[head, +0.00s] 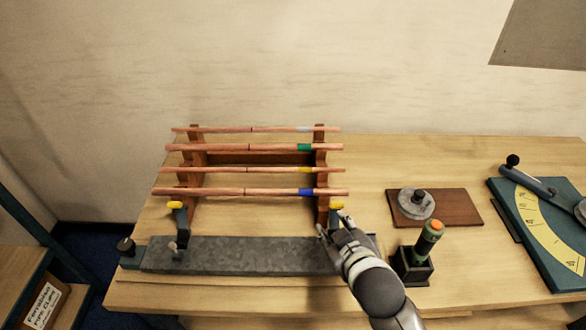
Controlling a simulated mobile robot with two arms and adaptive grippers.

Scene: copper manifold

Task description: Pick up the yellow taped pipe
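The yellow taped pipe (270,169) is a thin copper rod with a yellow band near its right end. It lies across a wooden rack (321,158), third from the back among similar rods. My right gripper (332,222) is in front of the rack's right end, nearer than the pipe and apart from it. Its fingers look spread, with nothing seen between them. My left gripper is not in view.
Pipes with white (225,129), green (240,147) and blue (240,191) bands share the rack. A grey metal block (240,256) lies in front. To the right are a round metal piece on a board (460,207), a green-handled tool (428,240) and a teal angle plate (530,215).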

